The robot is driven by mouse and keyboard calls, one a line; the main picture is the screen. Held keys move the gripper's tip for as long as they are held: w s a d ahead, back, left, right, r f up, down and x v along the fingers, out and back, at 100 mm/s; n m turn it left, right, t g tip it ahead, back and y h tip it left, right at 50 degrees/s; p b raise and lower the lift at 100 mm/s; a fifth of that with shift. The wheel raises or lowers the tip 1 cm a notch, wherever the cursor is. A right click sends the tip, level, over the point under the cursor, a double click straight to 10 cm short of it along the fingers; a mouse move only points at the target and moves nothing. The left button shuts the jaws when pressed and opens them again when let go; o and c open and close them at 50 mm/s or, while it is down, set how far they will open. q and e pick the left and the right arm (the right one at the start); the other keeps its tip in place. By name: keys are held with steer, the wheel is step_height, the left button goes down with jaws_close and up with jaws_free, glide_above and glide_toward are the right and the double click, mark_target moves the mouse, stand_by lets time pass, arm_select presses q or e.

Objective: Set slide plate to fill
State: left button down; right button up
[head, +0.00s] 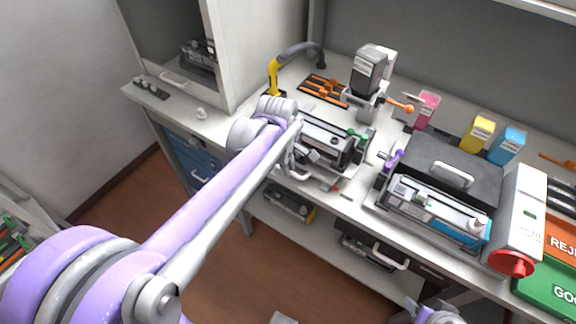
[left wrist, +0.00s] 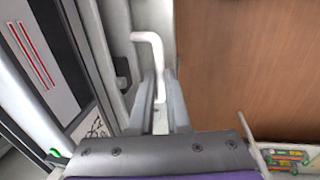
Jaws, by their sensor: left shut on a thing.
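My left gripper (head: 298,170) is at the front edge of the cartridge fixture (head: 322,182) on the bench. In the left wrist view, the left gripper's fingers (left wrist: 160,90) are closed around a white bent handle (left wrist: 150,45), whose upper end sticks out past the fingertips. The handle appears to belong to the slide plate; the plate itself is largely hidden, so I cannot tell its setting. A dark toner cartridge (head: 335,142) lies in the fixture. Part of my right arm shows at the bottom edge of the head view, its fingers unclear.
A dark hopper bottle (head: 367,72) stands on a holder behind the fixture. Pink (head: 427,108), yellow (head: 477,133) and blue (head: 507,146) bottles stand at the back. A machine with a black lid (head: 440,168) and red knob (head: 511,264) is to the right. A yellow-handled hose (head: 273,75) stands behind.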

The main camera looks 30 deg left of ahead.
arm_select(q)
steer(key=shift+w, duration=0.15)
stand_by(0.7)
steer(key=w, duration=0.9)
steer(key=w+d+p, duration=0.1)
steer(key=w, duration=0.4)
steer(key=shift+r, duration=0.1)
steer(key=c, duration=0.9)
jaws_free()
steer(key=shift+w, duration=0.15)
steer(key=r, duration=0.3)
steer(key=s+r, duration=0.1)
steer(key=r, duration=0.3)
steer(key=s+r, duration=0.1)
steer(key=r, duration=0.2)
steer(key=shift+r, duration=0.25)
